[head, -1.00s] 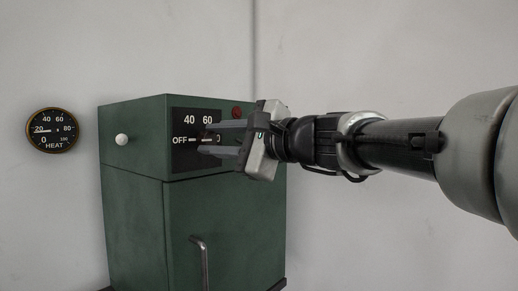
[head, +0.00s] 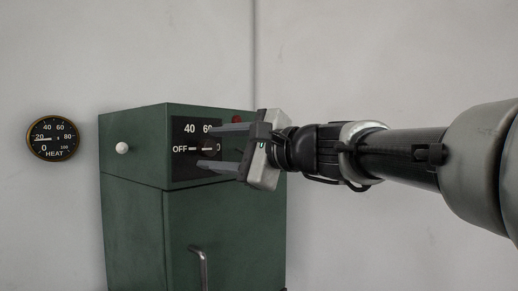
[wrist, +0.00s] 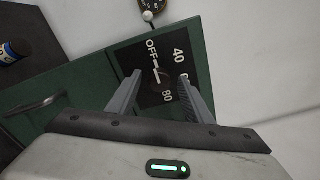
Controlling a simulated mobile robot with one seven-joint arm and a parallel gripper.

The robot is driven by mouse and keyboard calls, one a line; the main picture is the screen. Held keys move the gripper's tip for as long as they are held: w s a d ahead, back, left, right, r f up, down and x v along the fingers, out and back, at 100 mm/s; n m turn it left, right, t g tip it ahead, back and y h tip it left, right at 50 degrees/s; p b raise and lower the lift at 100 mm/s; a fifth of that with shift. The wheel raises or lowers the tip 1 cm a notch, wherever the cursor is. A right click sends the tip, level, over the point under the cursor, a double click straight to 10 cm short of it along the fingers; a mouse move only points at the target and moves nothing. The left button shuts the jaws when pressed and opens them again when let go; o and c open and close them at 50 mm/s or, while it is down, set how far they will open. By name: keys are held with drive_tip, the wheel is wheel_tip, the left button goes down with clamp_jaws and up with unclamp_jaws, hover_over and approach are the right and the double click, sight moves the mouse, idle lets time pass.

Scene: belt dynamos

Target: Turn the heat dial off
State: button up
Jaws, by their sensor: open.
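The heat dial (head: 207,149) is a small dark knob on the black plate (head: 183,167) of the green cabinet, marked OFF, 40, 60 and more. In the wrist view the dial (wrist: 158,76) shows a pale line that appears lined up with the OFF mark. My gripper (head: 208,146) is open, one finger above and one below the dial, apart from it as far as I can tell. The wrist view also shows my gripper (wrist: 160,77) with a finger on each side of the dial. The fingers hide part of the number markings.
A round heat gauge (head: 53,138) on the wall at left has its needle near 20. The green cabinet (head: 135,210) also bears a white knob (head: 122,148), a red button (head: 237,119) and a metal handle (head: 202,268). The wall right of it is bare.

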drive_tip(key=p+v, duration=0.1)
drive_tip(key=v, duration=1.6)
drive_tip(key=s+f+n+g+h, duration=0.2)
drive_tip(key=s+f+h, duration=0.1)
drive_tip(key=f, duration=0.6)
drive_tip(key=s+f+n+g+h, duration=0.1)
drive_tip(key=s+f+n+h, duration=0.15)
drive_tip(key=f, duration=0.65)
drive_tip(key=s+d+f+n+g+h, duration=0.1)
drive_tip(key=s+d+f+n+h, duration=0.3)
drive_tip(key=f, duration=0.4)
drive_tip(key=s+d+f+n+g+h, duration=0.1)
drive_tip(key=s+d+f+n+h, duration=0.1)
drive_tip(key=d+f+n+h, duration=0.45)
wheel_tip(320, 180, up, 20)
drive_tip(key=m+y+p, duration=0.1)
drive_tip(key=m+p, duration=0.1)
drive_tip(key=p, duration=1.9)
drive_tip(key=shift+s+a+f+y, duration=0.15)
drive_tip(key=shift+s+f+y, duration=0.1)
drive_tip(key=shift+y, duration=0.15)
